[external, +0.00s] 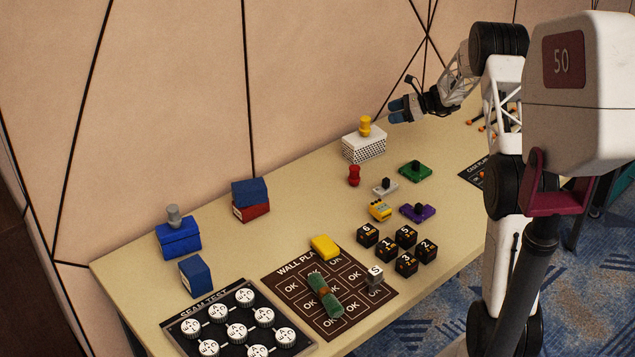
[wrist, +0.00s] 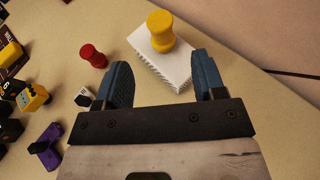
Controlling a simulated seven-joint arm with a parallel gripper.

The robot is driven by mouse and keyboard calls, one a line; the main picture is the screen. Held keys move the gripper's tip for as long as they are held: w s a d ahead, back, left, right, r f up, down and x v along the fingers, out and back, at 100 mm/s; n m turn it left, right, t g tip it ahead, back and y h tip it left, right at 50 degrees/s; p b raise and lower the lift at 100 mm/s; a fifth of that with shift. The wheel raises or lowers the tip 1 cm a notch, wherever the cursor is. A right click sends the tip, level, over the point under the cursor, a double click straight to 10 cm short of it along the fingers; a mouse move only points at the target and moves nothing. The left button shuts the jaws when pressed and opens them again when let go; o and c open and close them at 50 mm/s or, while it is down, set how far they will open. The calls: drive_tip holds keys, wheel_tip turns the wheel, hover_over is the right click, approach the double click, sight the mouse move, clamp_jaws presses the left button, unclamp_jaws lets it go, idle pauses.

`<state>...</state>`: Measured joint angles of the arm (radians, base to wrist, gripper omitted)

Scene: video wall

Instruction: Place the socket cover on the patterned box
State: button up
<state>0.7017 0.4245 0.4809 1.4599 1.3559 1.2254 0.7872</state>
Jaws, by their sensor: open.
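The patterned box (external: 364,147) is white with a dark dotted pattern and stands near the wall. A yellow spool-shaped piece (external: 365,126) stands upright on it. I cannot tell for sure which piece is the socket cover; small pieces with dark knobs lie nearby, a grey-white one (external: 385,187), a green one (external: 415,171) and a purple one (external: 418,212). My gripper (external: 394,111) is open and empty, above and right of the box. In the wrist view, the box (wrist: 144,42) and yellow piece (wrist: 160,30) show beyond and between the blue fingers (wrist: 160,75). The grey-white piece is partly hidden by the left finger.
A red spool (external: 354,175) stands in front of the box. A yellow block (external: 380,211) and several black numbered cubes (external: 406,236) lie nearer the front. Blue and red boxes (external: 250,200) stand at left. A brown board (external: 300,308) lies in front. The table's middle left is clear.

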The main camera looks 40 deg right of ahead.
drive_tip(key=s+a+r+n+g+h, duration=0.15)
drive_tip(key=s+a+r+n, duration=0.4)
drive_tip(key=a, duration=0.55)
drive_tip(key=s+a+r+n+g, duration=0.3)
drive_tip(key=s+a+r, duration=0.4)
drive_tip(key=a, duration=0.4)
drive_tip(key=s+a+r+n+g+h, duration=0.1)
drive_tip(key=s+a+r+n+g, duration=0.3)
drive_tip(key=a+r, duration=0.5)
drive_tip(key=s+a+r+n+h, duration=0.1)
drive_tip(key=s+a+n+h, duration=0.15)
drive_tip(key=s+a, duration=0.45)
drive_tip(key=s+a+r+n+h, duration=0.1)
drive_tip(key=s+a+n, duration=0.35)
drive_tip(key=s, duration=0.45)
drive_tip(key=s+a+f+n+h, duration=0.1)
drive_tip(key=s+a+n, duration=0.1)
drive_tip(key=s, duration=0.7)
drive_tip(key=s+a+f+n+t+h, duration=0.1)
drive_tip(key=s+n, duration=0.4)
drive_tip(key=s, duration=0.5)
drive_tip(key=shift+a+h, duration=0.65)
drive_tip(key=shift+h, duration=0.15)
